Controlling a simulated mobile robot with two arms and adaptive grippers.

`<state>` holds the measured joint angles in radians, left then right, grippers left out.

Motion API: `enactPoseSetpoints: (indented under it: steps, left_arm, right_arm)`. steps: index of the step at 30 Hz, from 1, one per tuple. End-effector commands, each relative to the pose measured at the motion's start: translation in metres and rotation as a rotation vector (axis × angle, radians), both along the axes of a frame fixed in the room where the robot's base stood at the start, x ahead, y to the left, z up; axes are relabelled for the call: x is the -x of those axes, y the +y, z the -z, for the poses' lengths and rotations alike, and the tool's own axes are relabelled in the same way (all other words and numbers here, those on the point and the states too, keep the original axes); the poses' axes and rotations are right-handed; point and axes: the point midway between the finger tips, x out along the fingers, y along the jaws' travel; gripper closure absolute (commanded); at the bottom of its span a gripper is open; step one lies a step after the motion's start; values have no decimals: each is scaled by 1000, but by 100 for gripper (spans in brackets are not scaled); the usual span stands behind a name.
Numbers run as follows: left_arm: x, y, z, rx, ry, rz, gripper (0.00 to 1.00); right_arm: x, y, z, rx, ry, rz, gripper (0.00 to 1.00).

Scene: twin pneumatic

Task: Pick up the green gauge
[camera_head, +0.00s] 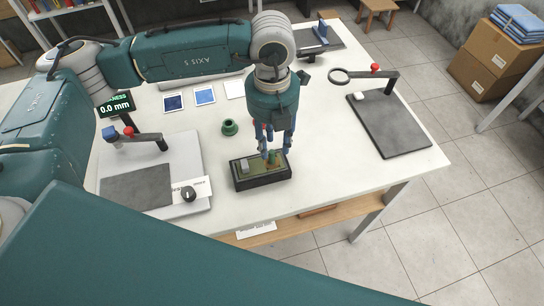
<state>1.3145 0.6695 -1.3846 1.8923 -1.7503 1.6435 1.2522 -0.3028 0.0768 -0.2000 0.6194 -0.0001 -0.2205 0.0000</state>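A small dark tray (264,184) stands near the front middle of the white table. A short upright green piece (273,158) and a grey block (244,166) are in it. My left gripper (275,152) points down over the tray, its blue-tipped fingers apart at the green piece. Whether they touch it is too small to tell. A dark green ring-like piece (229,128) stands on the table behind the tray, to the left of the gripper. I cannot tell for certain which green piece is the gauge. My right gripper is not in view.
On the right is a dark plate (392,125) with a ring-ended stand (362,76). Blue cards (204,95) lie at the back. The table's front right is clear.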

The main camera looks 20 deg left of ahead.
Motion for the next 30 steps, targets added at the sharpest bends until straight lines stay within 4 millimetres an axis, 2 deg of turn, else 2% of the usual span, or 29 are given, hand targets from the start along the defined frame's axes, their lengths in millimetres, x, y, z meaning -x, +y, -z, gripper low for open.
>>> enactPoseSetpoints:
  steps: [1,4,9,17,22,30]
  left_arm:
    - [3,2,3,-2,5,0,66]
    - [5,4,18,-2,7,0,66]
    - [4,3,40,0,3,-1,66]
    - [4,3,45,1,2,0,66]
    - [4,3,45,1,2,0,98]
    - [3,3,44,1,1,0,100]
  right_arm:
    - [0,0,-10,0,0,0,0]
    - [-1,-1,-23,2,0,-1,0]
    - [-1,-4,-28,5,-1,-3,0]
    - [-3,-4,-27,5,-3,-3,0]
    - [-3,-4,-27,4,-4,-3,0]
    - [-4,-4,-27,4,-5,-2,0]
